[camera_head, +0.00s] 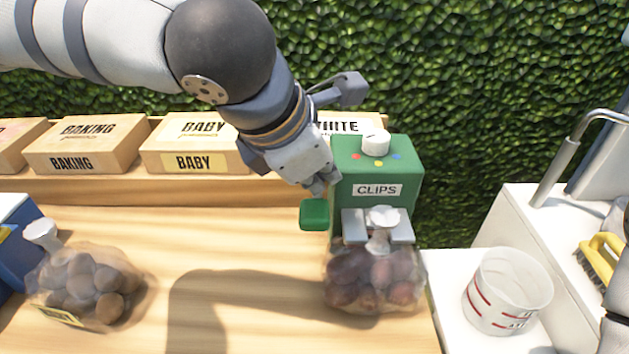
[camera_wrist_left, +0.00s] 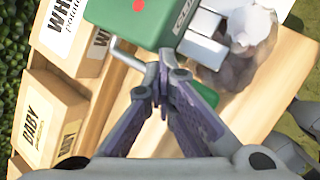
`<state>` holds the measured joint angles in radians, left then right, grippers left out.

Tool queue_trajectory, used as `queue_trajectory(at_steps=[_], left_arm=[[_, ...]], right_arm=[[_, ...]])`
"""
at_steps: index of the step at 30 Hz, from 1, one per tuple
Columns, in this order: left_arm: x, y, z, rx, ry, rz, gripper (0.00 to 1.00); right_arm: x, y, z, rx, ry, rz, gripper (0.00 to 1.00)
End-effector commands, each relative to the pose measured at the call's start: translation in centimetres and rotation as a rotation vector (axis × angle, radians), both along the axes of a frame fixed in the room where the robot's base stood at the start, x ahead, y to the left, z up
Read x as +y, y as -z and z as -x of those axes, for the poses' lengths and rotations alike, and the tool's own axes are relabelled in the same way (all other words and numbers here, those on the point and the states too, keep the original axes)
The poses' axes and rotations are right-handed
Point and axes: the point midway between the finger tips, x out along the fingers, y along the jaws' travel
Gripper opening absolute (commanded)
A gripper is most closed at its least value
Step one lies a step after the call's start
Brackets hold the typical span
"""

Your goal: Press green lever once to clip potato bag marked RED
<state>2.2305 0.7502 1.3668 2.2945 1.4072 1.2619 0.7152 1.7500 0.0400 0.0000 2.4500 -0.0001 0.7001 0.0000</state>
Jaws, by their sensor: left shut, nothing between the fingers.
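The green clip machine (camera_head: 375,160) is labelled CLIPS and stands at the back right of the table. Its green lever (camera_head: 314,214) sticks out at its left side and also shows in the left wrist view (camera_wrist_left: 206,94). A clear bag of reddish potatoes (camera_head: 372,278) stands in front, its gathered neck between the machine's grey jaws (camera_head: 355,226). No RED marking is readable on it. My left gripper (camera_head: 322,188) is shut and empty, just above the lever; I cannot tell whether it touches. My right gripper is not in view.
A bag of brownish potatoes (camera_head: 90,285) stands at the left. Cardboard boxes (camera_head: 192,145) line the back shelf. A white dial (camera_head: 376,143) tops the machine near coloured dots. A measuring cup (camera_head: 508,290) and yellow brush (camera_head: 602,258) are at right. The table's middle is clear.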

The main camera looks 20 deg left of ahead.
Motion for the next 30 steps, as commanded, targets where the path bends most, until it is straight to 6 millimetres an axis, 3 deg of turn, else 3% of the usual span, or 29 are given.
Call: queue_trajectory(at_steps=[11, 30], left_arm=[[0.0, 0.0, 0.0, 0.003, 0.0, -0.002, 0.0], [0.2, -2.8, -0.7, 0.001, 0.0, -0.001, 0.0]], right_arm=[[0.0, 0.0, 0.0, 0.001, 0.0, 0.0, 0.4], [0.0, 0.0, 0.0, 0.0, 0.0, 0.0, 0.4]])
